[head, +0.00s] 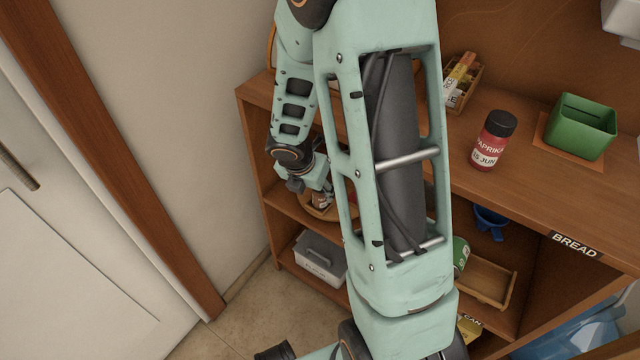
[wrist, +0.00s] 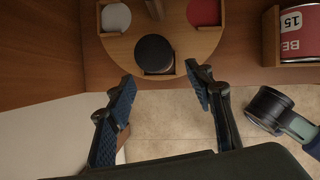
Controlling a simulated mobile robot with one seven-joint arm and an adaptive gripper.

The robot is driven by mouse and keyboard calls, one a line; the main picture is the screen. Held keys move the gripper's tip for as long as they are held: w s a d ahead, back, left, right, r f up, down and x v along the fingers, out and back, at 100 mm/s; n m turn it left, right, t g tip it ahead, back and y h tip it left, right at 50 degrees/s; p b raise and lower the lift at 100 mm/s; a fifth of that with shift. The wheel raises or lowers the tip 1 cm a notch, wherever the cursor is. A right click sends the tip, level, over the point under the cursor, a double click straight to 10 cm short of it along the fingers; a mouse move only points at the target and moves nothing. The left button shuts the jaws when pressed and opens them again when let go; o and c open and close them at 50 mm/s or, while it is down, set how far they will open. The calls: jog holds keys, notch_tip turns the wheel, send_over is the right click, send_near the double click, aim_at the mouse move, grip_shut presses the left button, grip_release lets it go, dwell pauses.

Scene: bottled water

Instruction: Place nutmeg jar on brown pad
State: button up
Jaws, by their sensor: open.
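A black-lidded jar (wrist: 154,53) stands at the edge of a round wooden rack (wrist: 120,48) in the wrist view; its label is hidden from above, so I cannot confirm it is nutmeg. My gripper (wrist: 163,88) is open, its two blue-padded fingers apart, with the jar ahead of the gap and not between the pads. In the head view my gripper (head: 312,182) is at the middle shelf, beside a small jar (head: 320,200) partly hidden by my arm. A brown pad (head: 548,133) lies on the top shelf under a green bin.
White (wrist: 116,17) and red (wrist: 203,12) lids share the rack. A red paprika jar (head: 493,142) stands left of the green bin (head: 582,127). A grey box (head: 320,258) sits on the lower shelf. A shelf side wall is close left of the rack.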

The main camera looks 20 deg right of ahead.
jog(key=s+a, duration=0.7)
jog(key=shift+f+b, duration=0.15)
jog(key=shift+b, duration=0.25)
